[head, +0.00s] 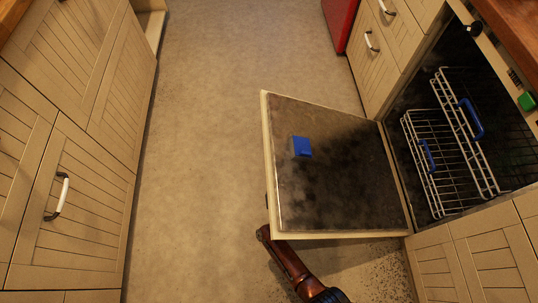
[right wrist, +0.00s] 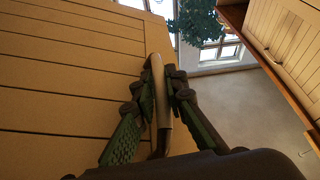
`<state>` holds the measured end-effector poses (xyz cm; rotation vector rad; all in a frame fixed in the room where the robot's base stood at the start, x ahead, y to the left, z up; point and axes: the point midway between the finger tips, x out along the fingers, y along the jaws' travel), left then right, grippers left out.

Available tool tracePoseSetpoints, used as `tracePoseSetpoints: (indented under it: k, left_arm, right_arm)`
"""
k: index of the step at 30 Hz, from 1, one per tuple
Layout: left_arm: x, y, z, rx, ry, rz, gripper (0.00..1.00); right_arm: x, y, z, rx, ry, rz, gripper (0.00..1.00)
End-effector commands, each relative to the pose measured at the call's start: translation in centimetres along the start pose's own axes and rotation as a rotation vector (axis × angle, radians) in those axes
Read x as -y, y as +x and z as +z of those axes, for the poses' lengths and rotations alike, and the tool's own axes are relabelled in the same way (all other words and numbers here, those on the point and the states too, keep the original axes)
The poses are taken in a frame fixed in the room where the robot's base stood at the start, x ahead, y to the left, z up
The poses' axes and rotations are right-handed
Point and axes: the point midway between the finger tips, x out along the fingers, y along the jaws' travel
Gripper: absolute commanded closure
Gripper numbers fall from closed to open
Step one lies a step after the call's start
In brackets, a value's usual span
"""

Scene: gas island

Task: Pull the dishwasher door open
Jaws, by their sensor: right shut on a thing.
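The dishwasher door (head: 335,170) is swung well down, its dark stained inner face with a blue block (head: 301,146) turned up toward the head camera. It opens from the dishwasher (head: 395,120) at the right. In the right wrist view, the door's slatted cream front (right wrist: 75,75) fills the left. My right gripper (right wrist: 161,82) has its green-padded fingers on both sides of the door handle (right wrist: 157,100), shut on it. In the head view the door hides that gripper and handle; only my right arm shows below the door. My left gripper is in neither view.
White wire racks (head: 440,150) with blue handles sit inside the dishwasher. Cream cabinets (head: 75,150) line the left; more cabinets (head: 480,250) flank the dishwasher. A red appliance (head: 340,20) stands at the back. The grey floor (head: 205,130) between the rows is clear.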

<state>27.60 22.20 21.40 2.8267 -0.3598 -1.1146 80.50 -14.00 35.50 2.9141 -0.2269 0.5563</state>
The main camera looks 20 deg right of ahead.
Motion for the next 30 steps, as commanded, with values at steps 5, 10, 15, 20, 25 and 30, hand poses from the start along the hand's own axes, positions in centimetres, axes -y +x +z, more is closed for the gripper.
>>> tracePoseSetpoints:
  k: [5, 10, 15, 20, 25, 30]
  left_arm:
    - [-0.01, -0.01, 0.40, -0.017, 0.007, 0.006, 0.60]
    - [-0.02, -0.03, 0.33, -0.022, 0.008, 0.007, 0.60]
    - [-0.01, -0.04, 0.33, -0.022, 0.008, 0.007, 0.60]
    - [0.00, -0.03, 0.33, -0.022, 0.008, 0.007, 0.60]
    - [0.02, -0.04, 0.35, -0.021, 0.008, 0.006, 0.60]
    - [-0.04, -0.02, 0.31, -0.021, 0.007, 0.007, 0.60]
  right_arm:
    - [-0.34, -0.27, 0.78, 0.000, -0.017, 0.003, 1.00]
    - [-0.40, -0.26, 0.79, -0.002, -0.020, 0.004, 1.00]
    - [-0.38, -0.25, 0.74, -0.002, -0.019, 0.004, 1.00]
    - [-0.37, -0.24, 0.73, -0.003, -0.019, 0.004, 0.81]
    - [-0.35, -0.25, 0.75, -0.002, -0.019, 0.004, 0.81]
    - [-0.34, -0.72, 0.81, 0.000, -0.018, 0.004, 0.81]
